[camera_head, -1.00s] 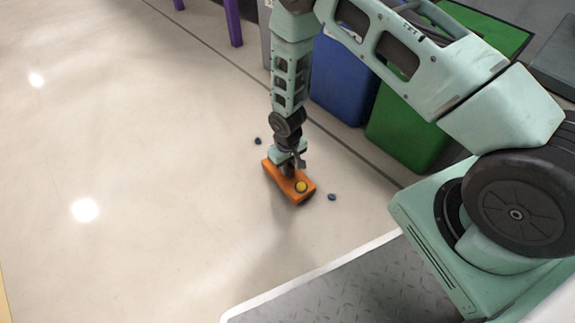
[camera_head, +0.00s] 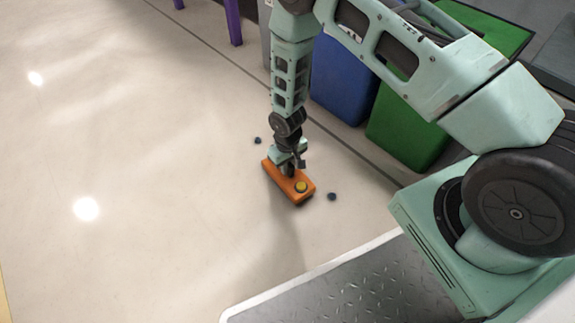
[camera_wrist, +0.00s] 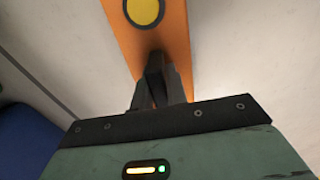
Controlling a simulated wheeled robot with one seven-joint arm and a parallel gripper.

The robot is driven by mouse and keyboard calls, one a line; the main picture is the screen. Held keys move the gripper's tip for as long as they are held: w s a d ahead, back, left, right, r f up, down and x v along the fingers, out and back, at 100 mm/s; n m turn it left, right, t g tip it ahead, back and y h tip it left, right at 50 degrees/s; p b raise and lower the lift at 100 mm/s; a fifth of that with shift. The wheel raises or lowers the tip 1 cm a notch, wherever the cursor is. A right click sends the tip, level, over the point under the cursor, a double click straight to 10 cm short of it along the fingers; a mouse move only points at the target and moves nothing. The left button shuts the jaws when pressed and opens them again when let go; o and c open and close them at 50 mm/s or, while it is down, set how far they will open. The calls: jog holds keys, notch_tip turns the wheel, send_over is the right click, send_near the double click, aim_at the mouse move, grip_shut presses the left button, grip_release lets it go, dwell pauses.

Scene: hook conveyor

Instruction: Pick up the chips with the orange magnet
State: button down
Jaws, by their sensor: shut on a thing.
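The orange magnet (camera_head: 281,180) is a long orange block with a yellow round button on top, low over or on the pale floor; I cannot tell if it touches. My gripper (camera_head: 289,170) is shut on it from above. In the wrist view the orange magnet (camera_wrist: 165,45) stands between the fingers of my gripper (camera_wrist: 160,85). One small dark blue chip (camera_head: 257,140) lies on the floor behind the magnet to the left. Another dark chip (camera_head: 332,197) lies just right of the magnet. Anything under the magnet is hidden.
A blue bin (camera_head: 343,80) and a green bin (camera_head: 405,125) stand behind and right of my arm. A purple post (camera_head: 233,22) is at the back. A grey metal platform (camera_head: 350,290) lies at the front. The floor on the left is clear.

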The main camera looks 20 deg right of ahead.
jog(key=shift+r+p, duration=4.75)
jog(key=shift+r, duration=0.75)
